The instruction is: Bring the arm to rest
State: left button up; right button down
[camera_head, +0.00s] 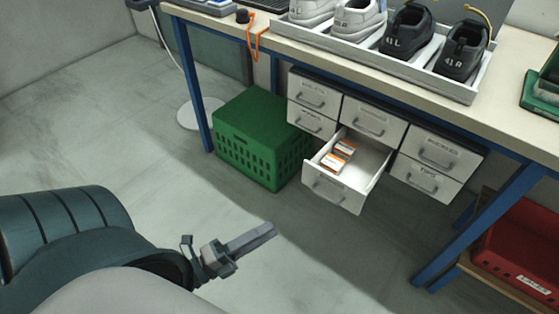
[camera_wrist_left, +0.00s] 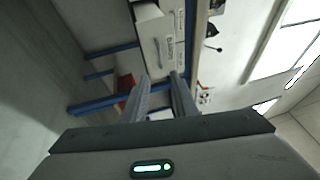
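My left arm comes in from the lower left in the head view. My left gripper (camera_head: 268,230) hangs over the bare floor, left of and below the open drawer (camera_head: 338,193) and apart from it. In the head view its fingers line up as one bar. In the left wrist view the gripper (camera_wrist_left: 160,80) shows two fingers with a gap between them and nothing held. The drawer cabinet (camera_wrist_left: 158,45) shows beyond the fingertips there. My right gripper is in neither view.
Several shoes stand in a white tray (camera_head: 437,84) on the blue-legged table (camera_head: 505,123). The open drawer holds small orange-and-white boxes (camera_head: 338,155). A green crate (camera_head: 262,140) sits under the table, a red bin (camera_head: 520,245) at right. The floor (camera_head: 330,265) around my gripper is clear.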

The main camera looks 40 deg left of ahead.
pick_arm(q)
jog(key=shift+s+a+f, duration=0.1)
jog(key=shift+s+a, duration=0.15)
jog(key=shift+s, duration=0.35)
jog(key=shift+w, duration=0.1)
